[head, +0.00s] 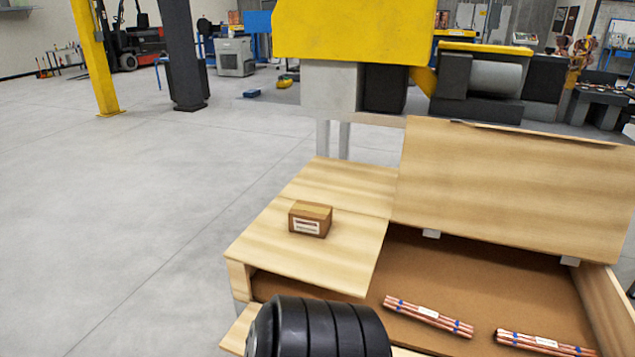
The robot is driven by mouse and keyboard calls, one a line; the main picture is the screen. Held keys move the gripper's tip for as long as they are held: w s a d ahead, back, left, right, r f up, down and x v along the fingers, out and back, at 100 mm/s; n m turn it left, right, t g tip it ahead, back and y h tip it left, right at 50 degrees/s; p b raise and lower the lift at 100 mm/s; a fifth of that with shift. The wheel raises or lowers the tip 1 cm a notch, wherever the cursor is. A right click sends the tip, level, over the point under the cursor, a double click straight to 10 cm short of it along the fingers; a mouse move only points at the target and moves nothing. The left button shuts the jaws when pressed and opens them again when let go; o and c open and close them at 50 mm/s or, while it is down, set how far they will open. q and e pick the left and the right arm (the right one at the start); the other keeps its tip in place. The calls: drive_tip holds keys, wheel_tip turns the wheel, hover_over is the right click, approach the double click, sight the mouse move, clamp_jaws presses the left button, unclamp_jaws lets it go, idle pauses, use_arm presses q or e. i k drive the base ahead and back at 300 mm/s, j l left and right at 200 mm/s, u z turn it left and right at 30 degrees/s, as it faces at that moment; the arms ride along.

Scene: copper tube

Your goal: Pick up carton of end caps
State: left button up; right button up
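A small brown cardboard carton (310,219) with a white label on its near side sits upright on a flat wooden panel. The panel (345,255) covers the left part of a wooden crate. Nothing touches the carton except the panel beneath it. A black ribbed link of one of my arms shows at the bottom edge of the head view, nearer than the carton. Neither gripper shows in the head view.
Right of the panel, the open crate (420,265) holds copper tube bundles (428,315) and (541,344). Its raised wooden lid (520,185) leans back behind. Yellow and grey machinery (350,35) stands behind the crate. The floor on the left is clear.

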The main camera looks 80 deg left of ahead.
sight(306, 217)
drive_tip(key=u, duration=2.75)
drive_tip(key=i+j+z, duration=0.15)
drive_tip(key=z, duration=0.25)
drive_tip(key=i+j+z, duration=0.1)
drive_tip(key=j+z, duration=0.25)
drive_tip(key=l, duration=0.1)
